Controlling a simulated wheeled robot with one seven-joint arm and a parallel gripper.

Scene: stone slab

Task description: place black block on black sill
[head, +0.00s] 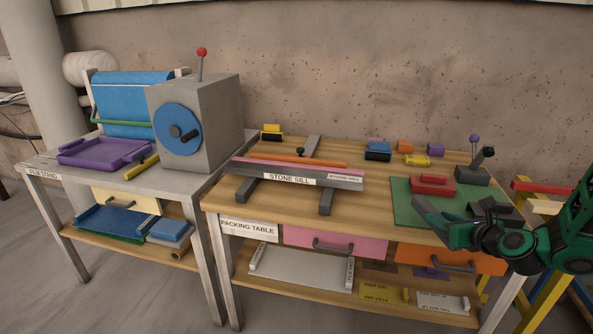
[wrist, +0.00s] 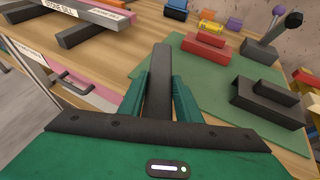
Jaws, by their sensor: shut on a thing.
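My gripper (wrist: 160,90) is shut on a long black block (wrist: 160,75), which stands out ahead between the green fingers. In the head view the dark block (head: 430,212) shows at the front of the green mat, left of my gripper. A long grey sill labelled STONE SILL (head: 270,178) lies across dark bars at the left of the packing table, apart from my gripper. Its end also shows in the wrist view (wrist: 85,13). I cannot tell which part is the black sill.
The green mat (head: 402,190) holds a red block (head: 432,186), a dark lever block (head: 470,175) and a black piece (wrist: 268,102). An orange bar (head: 322,163) lies along the sill. Small coloured blocks stand behind. Bare wood (head: 368,195) lies between sill and mat.

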